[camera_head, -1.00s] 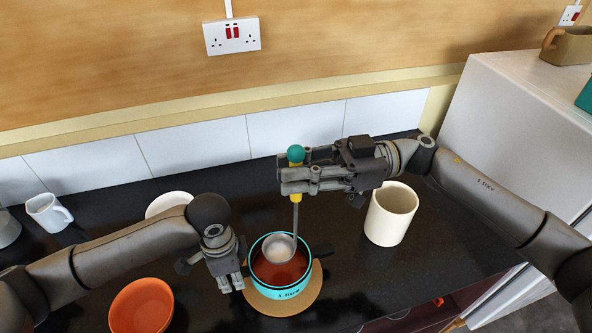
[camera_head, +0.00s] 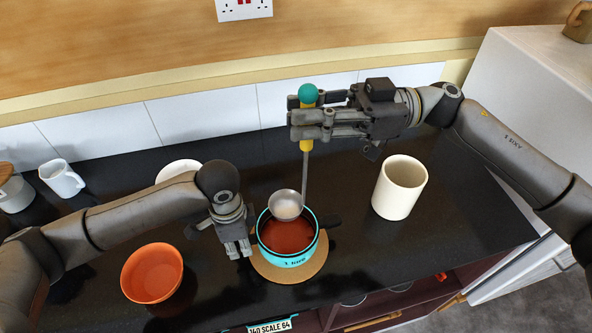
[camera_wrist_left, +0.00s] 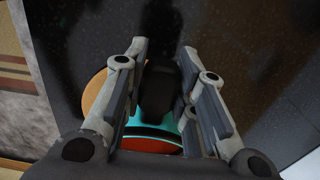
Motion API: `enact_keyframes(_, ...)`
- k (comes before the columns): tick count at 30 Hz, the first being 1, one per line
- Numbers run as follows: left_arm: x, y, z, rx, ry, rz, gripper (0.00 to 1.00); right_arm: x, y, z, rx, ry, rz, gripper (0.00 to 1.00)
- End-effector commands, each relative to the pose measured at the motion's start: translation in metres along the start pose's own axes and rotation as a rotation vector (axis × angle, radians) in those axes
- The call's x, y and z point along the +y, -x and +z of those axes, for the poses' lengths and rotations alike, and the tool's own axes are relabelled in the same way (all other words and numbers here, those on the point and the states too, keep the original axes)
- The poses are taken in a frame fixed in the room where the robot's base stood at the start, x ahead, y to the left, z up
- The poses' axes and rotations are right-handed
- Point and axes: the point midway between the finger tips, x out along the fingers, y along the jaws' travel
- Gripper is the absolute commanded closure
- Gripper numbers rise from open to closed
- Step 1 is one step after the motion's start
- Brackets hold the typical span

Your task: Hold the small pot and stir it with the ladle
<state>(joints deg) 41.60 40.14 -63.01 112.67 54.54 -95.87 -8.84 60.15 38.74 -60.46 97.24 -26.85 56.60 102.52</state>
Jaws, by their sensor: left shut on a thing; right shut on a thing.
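The small teal pot (camera_head: 287,258) with red contents (camera_head: 285,235) stands on a round cork mat (camera_head: 262,266). My left gripper (camera_head: 238,248) is at the pot's left side. In the left wrist view its fingers (camera_wrist_left: 162,95) are shut on the pot's black handle (camera_wrist_left: 158,88). My right gripper (camera_head: 305,117) is shut on the yellow handle of the ladle, below its green knob (camera_head: 308,93). The ladle's shaft (camera_head: 305,175) hangs down nearly upright. Its grey bowl (camera_head: 286,205) is over the pot's back rim, its inside visible, apparently above the contents.
An orange bowl (camera_head: 152,272) is left of the pot, near the front. A cream canister (camera_head: 399,188) stands to the right. A white plate (camera_head: 178,169) is partly behind my left arm. A white mug (camera_head: 62,180) is at far left.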

Motion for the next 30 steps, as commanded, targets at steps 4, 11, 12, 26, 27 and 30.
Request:
enact_keyframes(4,0.0001,0.0003,-0.0003,0.001,-0.001,0.000,1.00,0.0000,0.0000,-0.0002,0.001,0.000,0.000,1.00)
enact_keyframes(11,0.0000,0.0003,-0.0003,0.001,-0.001,0.000,1.00,0.0000,0.0000,-0.0002,0.001,0.000,0.000,1.00)
enact_keyframes(12,0.0000,0.0003,-0.0003,0.001,-0.001,0.000,1.00,0.0000,0.0000,-0.0002,0.001,0.000,0.000,1.00)
enact_keyframes(26,0.0000,0.0002,-0.0001,0.000,0.000,0.000,0.49,0.0000,0.0000,-0.0002,0.001,0.000,0.000,1.00)
enact_keyframes(27,-0.0001,0.0004,-0.0001,0.000,0.000,0.000,0.49,0.0000,0.0000,-0.0002,0.001,0.000,0.000,1.00)
enact_keyframes(30,-0.0004,0.0047,-0.0006,0.002,0.000,-0.001,0.49,0.0000,0.0000,-0.0003,0.001,0.000,0.000,1.00)
